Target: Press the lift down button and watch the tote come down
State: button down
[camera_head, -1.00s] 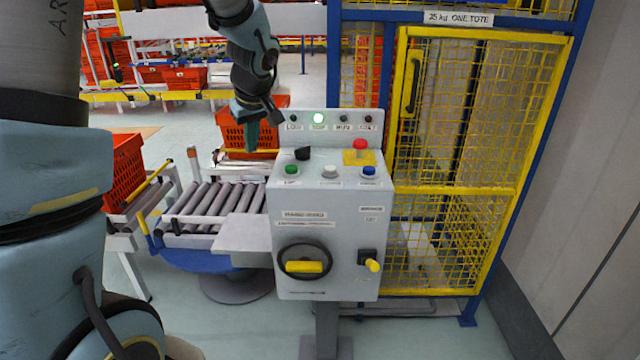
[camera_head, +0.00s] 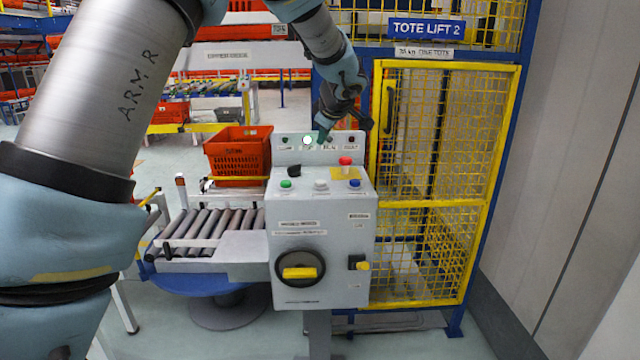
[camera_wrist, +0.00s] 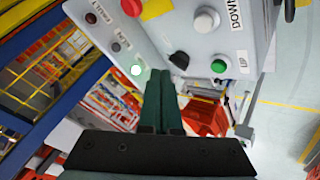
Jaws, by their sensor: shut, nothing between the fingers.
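The grey control box (camera_head: 318,240) stands in front of the lift cage. Its sloped top has a green button (camera_head: 286,183), a white button (camera_head: 321,184) and a blue button (camera_head: 355,183) in a row. In the wrist view, a DOWN label (camera_wrist: 235,12) sits beside the white button (camera_wrist: 207,20); the green button (camera_wrist: 218,66) is nearer my fingers. My gripper (camera_head: 322,132) is shut and empty, above the box's rear lamp panel, touching no button that I can see. Its green fingers also show in the wrist view (camera_wrist: 160,100). An orange tote (camera_head: 237,160) stands behind the roller conveyor.
A red mushroom button (camera_head: 345,161) and black knob (camera_head: 294,171) stand up behind the button row. One lamp (camera_head: 307,141) is lit. The yellow mesh lift cage (camera_head: 445,190) is close on the right. The roller conveyor (camera_head: 212,232) lies left of the box.

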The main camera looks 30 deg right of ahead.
jog(key=shift+f, duration=0.15)
jog(key=b, duration=0.4)
send_over(323, 183)
notch_tip(323, 183, down, 7)
jog(key=shift+f+b, duration=0.75)
jog(key=shift+b, duration=0.3)
